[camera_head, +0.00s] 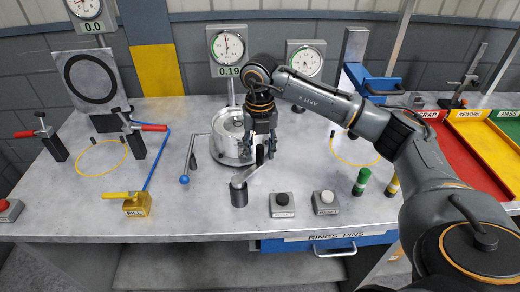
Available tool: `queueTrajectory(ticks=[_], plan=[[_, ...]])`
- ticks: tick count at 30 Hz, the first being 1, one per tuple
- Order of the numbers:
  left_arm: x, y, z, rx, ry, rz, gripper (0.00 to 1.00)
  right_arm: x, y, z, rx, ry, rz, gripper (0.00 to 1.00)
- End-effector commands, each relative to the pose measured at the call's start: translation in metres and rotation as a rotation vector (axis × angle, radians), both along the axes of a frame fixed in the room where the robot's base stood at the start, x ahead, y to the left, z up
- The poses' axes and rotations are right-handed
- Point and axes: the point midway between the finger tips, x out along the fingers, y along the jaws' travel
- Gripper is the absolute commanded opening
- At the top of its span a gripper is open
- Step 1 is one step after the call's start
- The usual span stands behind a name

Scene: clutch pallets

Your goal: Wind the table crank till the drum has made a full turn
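The table crank has a dark round post (239,194) near the front middle of the bench, with a grey arm (246,175) slanting up and right to a dark upright handle (260,156). My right gripper (261,151) points down over the handle. Its fingers stand to either side of the handle with a gap showing; contact cannot be made out. A round metal drum-like housing (226,158) stands just behind, partly hidden by the gripper. I cannot tell how far anything has turned. My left gripper is not in view.
A lever with a blue ball (184,179) stands left of the crank. Two push-button boxes (282,205) (326,203) sit front right. Dials (228,48) stand behind. Red-handled clamps (150,127) are at left, coloured trays (468,148) at right. My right arm spans the right side.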

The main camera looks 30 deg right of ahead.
Motion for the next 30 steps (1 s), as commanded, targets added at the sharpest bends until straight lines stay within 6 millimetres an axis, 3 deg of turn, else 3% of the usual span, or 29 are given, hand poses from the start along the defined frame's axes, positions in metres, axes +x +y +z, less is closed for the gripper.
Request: queueTrajectory(ticks=[8,21,30], plan=[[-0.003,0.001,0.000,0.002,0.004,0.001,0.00,0.001,0.000,0.016,0.001,-0.003,0.000,0.43],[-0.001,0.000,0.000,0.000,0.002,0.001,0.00,0.001,0.000,0.104,0.000,-0.003,-0.001,0.43],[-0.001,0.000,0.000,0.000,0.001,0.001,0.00,0.000,0.000,0.120,0.000,0.000,0.000,0.43]])
